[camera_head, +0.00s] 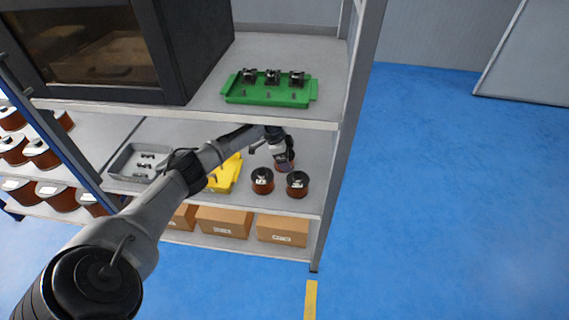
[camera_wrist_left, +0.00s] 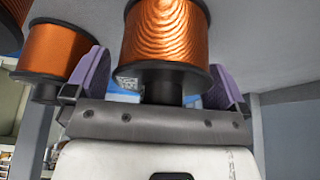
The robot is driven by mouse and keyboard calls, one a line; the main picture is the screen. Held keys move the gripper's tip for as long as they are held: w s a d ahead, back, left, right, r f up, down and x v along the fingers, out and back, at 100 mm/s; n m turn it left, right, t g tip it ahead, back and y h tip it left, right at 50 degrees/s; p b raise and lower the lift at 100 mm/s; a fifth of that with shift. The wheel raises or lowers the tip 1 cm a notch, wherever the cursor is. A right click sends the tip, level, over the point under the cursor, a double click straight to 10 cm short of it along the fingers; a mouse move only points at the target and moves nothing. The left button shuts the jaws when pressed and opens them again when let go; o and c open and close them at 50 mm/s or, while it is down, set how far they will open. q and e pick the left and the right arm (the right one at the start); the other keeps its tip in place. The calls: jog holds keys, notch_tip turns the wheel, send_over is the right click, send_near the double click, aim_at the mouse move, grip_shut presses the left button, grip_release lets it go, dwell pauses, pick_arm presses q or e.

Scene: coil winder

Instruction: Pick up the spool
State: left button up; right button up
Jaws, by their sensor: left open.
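Three copper-wound spools with black flanges sit at the right end of the middle shelf. The front two (camera_head: 262,181) (camera_head: 297,184) stand clear in the head view. My left gripper (camera_head: 283,156) reaches in at the rear spool (camera_head: 287,168), which it partly covers. In the left wrist view, a copper spool (camera_wrist_left: 165,35) is between the purple fingers of my left gripper (camera_wrist_left: 157,68). The fingers are open, one on each side, with gaps visible. A second spool (camera_wrist_left: 58,50) is just left of the left finger. My right gripper is not in view.
The middle shelf (camera_head: 240,200) also holds a yellow tray (camera_head: 226,175) and a grey bin (camera_head: 135,162). A green tray (camera_head: 268,92) with black parts is on the shelf above. Cardboard boxes (camera_head: 223,221) are below. An upright post (camera_head: 350,130) stands right of the spools.

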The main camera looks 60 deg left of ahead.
pick_arm(q)
jog(key=shift+a+r, duration=0.1)
jog(key=shift+c, duration=1.4)
jog(key=c, duration=0.8)
jog(key=shift+c, duration=0.2)
